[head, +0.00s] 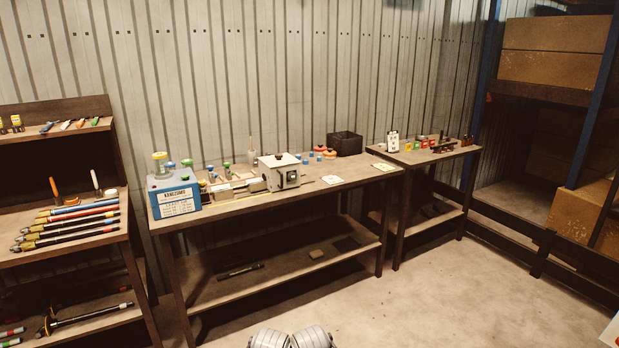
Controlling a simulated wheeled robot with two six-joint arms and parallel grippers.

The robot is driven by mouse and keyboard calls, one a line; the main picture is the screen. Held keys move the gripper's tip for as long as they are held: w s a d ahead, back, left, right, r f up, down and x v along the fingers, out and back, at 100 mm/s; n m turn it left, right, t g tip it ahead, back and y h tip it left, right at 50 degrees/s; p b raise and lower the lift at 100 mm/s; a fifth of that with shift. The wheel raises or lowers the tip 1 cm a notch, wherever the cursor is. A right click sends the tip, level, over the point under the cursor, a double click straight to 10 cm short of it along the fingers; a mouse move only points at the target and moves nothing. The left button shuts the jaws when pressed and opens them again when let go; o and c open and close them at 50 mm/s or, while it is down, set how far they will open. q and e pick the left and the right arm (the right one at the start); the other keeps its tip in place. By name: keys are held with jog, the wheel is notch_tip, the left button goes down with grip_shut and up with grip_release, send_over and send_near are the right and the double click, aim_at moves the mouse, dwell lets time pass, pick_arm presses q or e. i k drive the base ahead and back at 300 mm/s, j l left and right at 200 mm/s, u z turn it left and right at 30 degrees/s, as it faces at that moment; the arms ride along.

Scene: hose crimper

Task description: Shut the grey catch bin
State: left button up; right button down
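No bin that I can clearly pick out as the grey catch bin shows in the head view. A dark, open-topped box (346,147) stands at the back right of the long workbench (345,178); it looks near black. A pale boxy machine (278,173) with a dark round front part sits mid-bench, and a small drawer or bin on it is too small to make out. The bench stands well ahead of me across the floor.
A blue-and-white labelled box (174,196) sits at the bench's left end. A shelf rack with several hoses (70,222) stands at left. A smaller table (425,155) with small items stands at right, beside a blue-post rack (590,105). The floor (440,285) ahead is clear.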

aim_at(273, 175)
jog(key=i+u, duration=0.1)
jog(key=i, duration=1.3)
jog(key=i+l+u, duration=0.15)
jog(key=i, duration=1.25)
